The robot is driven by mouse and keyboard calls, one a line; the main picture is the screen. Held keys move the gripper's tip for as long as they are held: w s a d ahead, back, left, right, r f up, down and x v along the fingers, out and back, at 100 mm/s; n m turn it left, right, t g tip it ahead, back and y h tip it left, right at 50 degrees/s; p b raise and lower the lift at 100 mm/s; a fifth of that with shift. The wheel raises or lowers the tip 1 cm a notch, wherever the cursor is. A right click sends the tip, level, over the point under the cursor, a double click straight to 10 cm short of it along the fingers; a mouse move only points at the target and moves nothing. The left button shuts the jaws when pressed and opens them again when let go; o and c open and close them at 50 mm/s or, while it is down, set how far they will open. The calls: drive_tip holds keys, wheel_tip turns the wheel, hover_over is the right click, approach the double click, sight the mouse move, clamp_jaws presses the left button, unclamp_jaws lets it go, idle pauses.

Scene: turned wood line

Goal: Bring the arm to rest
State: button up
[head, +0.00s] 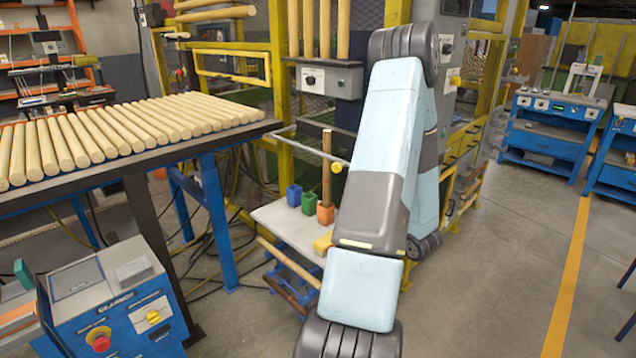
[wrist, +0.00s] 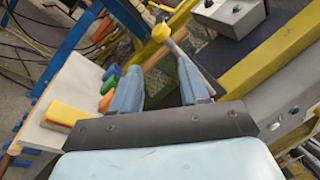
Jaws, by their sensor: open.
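My gripper (wrist: 158,88) shows in the wrist view with its two blue-grey fingers apart and nothing held between them. In the head view my arm is bent in front of the machine frame, and its links hide the gripper. A wooden rod (head: 326,165) stands upright in an orange holder (head: 325,213) on a small white table (head: 285,228). A green holder (head: 309,203) and a blue holder (head: 294,195) stand beside it. In the wrist view the holders appear past the left finger, apart from it.
A yellow block (wrist: 65,113) lies on the white table. A grey bar with a yellow knob (wrist: 161,32) reaches out near my fingers. The yellow machine frame (head: 283,90) stands close behind my arm. A rack of rods (head: 120,130) is at left. Floor at right (head: 500,260) is clear.

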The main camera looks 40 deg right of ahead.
drive_tip(key=w+a+r+n+g+y, duration=0.2)
drive_tip(key=a+r+n+g+y, duration=0.25)
drive_tip(key=a, duration=0.55)
drive_tip(key=w+a+r+n+g+y, duration=0.1)
drive_tip(key=a+r+n+g+y, duration=0.35)
drive_tip(key=a, duration=0.55)
drive_tip(key=w+a+r+n+g+y, duration=0.2)
drive_tip(key=a+r+n+g+y, duration=0.15)
drive_tip(key=a+y, duration=0.45)
drive_tip(key=s+a+r+n+g+h, duration=0.2)
drive_tip(key=s+a+n+g+h, duration=0.6)
drive_tip(key=a, duration=0.4)
drive_tip(key=s+r+n+t+h, duration=0.4)
drive_tip(key=s+r+t+h, duration=0.1)
drive_tip(key=s+r+h, duration=0.1)
drive_tip(key=shift+s+r+t+h, duration=0.3)
drive_tip(key=shift+r+t+h, duration=0.05)
drive_tip(key=shift+h, duration=0.45)
